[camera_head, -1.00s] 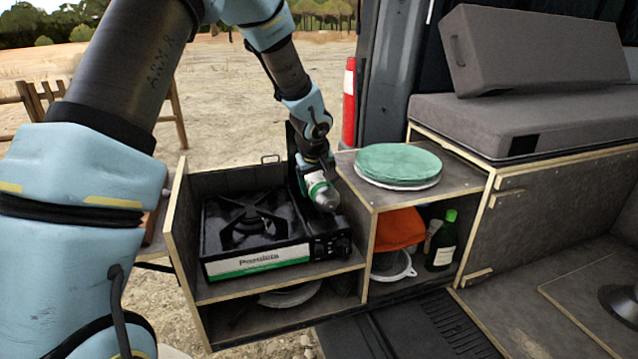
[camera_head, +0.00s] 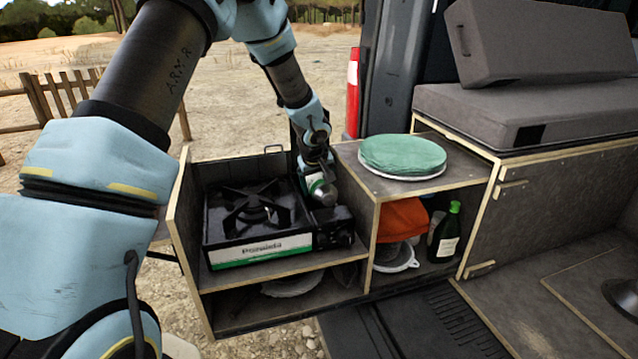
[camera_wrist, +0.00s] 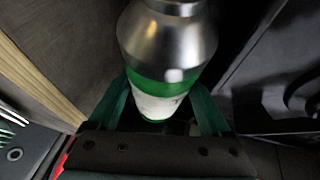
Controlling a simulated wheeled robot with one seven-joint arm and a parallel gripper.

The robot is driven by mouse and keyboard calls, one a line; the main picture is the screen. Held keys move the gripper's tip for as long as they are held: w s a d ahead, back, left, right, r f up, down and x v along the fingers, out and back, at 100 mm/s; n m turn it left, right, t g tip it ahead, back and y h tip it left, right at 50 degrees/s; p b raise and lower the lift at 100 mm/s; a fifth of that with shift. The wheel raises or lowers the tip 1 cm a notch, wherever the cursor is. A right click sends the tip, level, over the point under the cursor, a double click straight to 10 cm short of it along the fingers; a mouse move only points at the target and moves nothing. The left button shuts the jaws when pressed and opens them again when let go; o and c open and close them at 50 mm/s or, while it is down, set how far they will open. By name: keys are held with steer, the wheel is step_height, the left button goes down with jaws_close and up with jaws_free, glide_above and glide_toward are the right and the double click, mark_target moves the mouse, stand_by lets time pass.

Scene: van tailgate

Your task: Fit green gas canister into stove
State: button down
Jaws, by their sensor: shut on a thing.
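The green gas canister (camera_head: 323,191) has a white and green label and a silver top. It lies at the right side of the black camping stove (camera_head: 252,215), by the stove's canister bay. My gripper (camera_head: 316,172) is shut on the canister from above. In the wrist view, the fingers (camera_wrist: 165,108) are on both sides of the canister (camera_wrist: 167,60), with its silver end toward the top of the picture. How deep the canister sits in the bay is hidden by the gripper and shadow.
The stove stands on a wooden shelf unit with a side wall (camera_head: 178,220) on its left.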

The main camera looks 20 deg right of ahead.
mark_target(316, 181)
steer(key=shift+w+f+b, duration=0.2)
steer(key=shift+f+b, duration=0.2)
steer(key=shift+f, duration=0.8)
steer(key=shift+a+f+b, duration=0.1)
steer(key=shift+f+b, duration=0.65)
steer(key=shift+b, duration=0.1)
steer(key=shift+f, duration=0.2)
jaws_free()
steer(key=shift+a+r, duration=0.1)
steer(key=shift+r, duration=0.2)
steer(key=b+v, duration=0.1)
steer(key=v, duration=0.9)
steer(key=shift+s+r+b, duration=0.15)
steer(key=shift+b, duration=0.15)
